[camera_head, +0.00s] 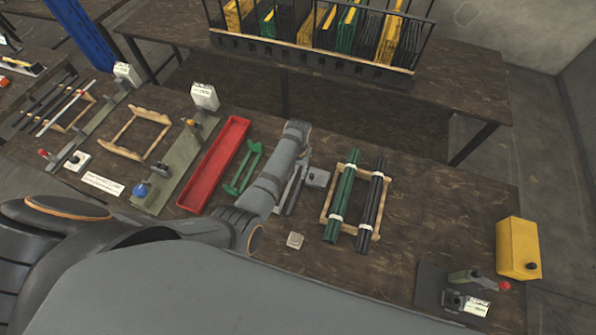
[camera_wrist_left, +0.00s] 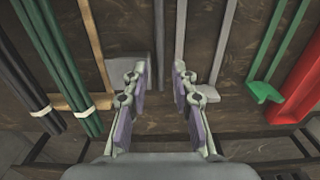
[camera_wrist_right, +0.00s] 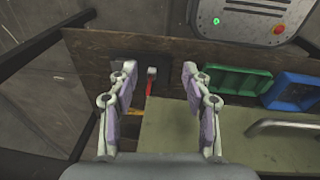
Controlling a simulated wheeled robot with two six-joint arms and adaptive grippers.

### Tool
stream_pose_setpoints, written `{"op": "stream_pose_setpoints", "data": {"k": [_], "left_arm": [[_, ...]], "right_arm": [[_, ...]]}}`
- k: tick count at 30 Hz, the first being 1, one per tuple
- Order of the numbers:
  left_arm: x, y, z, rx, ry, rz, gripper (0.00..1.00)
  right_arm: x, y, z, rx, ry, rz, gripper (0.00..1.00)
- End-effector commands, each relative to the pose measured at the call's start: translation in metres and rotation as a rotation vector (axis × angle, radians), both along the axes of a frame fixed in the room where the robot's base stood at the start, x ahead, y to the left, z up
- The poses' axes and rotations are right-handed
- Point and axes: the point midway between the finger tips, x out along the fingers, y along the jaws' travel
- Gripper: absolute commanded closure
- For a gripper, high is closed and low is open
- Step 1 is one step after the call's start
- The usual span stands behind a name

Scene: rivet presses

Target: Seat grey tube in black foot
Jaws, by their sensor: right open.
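My left arm reaches over the table in the head view; its fingertips are not clear there. In the left wrist view my left gripper (camera_wrist_left: 160,72) is open and empty. Below it lie two slim grey bars (camera_wrist_left: 180,40), which could be the grey tube; one ends in a small plate beside a fingertip. A wooden rack (camera_head: 326,206) holds green tubes (camera_head: 342,195) and black tubes (camera_head: 371,205) with white bands. I cannot pick out a black foot with certainty. My right gripper (camera_wrist_right: 158,78) is open and empty in the right wrist view.
A grey block (camera_head: 317,177) lies close to the left gripper. Green brackets (camera_head: 253,158) and a red tray (camera_head: 222,160) lie left of it. A small press (camera_head: 466,279) and a yellow box (camera_head: 517,249) stand at right. Bare table lies right of the rack.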

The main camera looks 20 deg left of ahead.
Motion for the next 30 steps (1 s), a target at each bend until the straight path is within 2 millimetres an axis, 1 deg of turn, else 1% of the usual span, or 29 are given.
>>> {"op": "stream_pose_setpoints", "data": {"k": [1,4,5,6,9,11,14,16,20,21,22,24,26,30], "left_arm": [[-0.001,0.000,0.004,0.000,0.001,0.000,0.74],[-0.004,0.000,0.001,0.000,0.002,0.000,0.71],[-0.010,0.000,-0.002,0.000,0.004,-0.001,0.71],[-0.021,0.000,-0.007,-0.001,0.005,-0.001,0.71],[-0.047,0.001,-0.015,0.000,0.004,0.001,0.71],[-0.054,0.002,-0.016,0.000,0.001,0.001,0.71],[-0.055,0.002,-0.016,0.001,-0.001,0.001,0.71],[-0.055,0.002,-0.020,0.001,0.001,0.000,0.71],[-0.055,0.003,-0.039,0.002,0.003,-0.001,0.71],[-0.055,0.003,-0.046,0.003,0.004,-0.001,0.71],[-0.055,0.003,-0.057,0.002,0.001,0.000,0.71],[-0.054,0.002,-0.068,0.002,0.000,0.000,0.71],[-0.055,0.002,-0.072,0.001,0.000,0.000,0.71],[-0.055,0.002,-0.070,0.001,0.000,0.000,0.71]], "right_arm": [[0.000,-0.001,0.003,-0.001,0.000,0.000,0.51],[0.000,-0.001,0.001,-0.001,0.000,0.000,0.51],[0.000,-0.001,0.001,-0.001,0.001,0.000,0.51],[-0.001,-0.001,0.001,-0.001,0.001,0.000,0.51],[0.000,-0.001,0.001,-0.001,0.001,0.000,0.51],[0.001,0.000,0.001,-0.001,0.000,0.000,0.51],[0.000,0.000,0.001,0.000,0.000,0.000,0.51],[-0.001,0.000,0.000,0.000,0.002,0.000,0.51],[-0.002,0.001,-0.003,0.002,0.004,-0.001,0.51],[-0.002,0.002,-0.005,0.002,0.004,-0.001,0.51],[-0.002,0.002,-0.018,0.003,0.003,-0.001,0.51],[-0.002,0.003,-0.031,0.003,0.003,-0.001,0.51],[-0.001,0.004,-0.035,0.004,0.002,-0.002,0.51],[-0.001,0.005,-0.034,0.006,0.002,-0.003,0.51]]}}
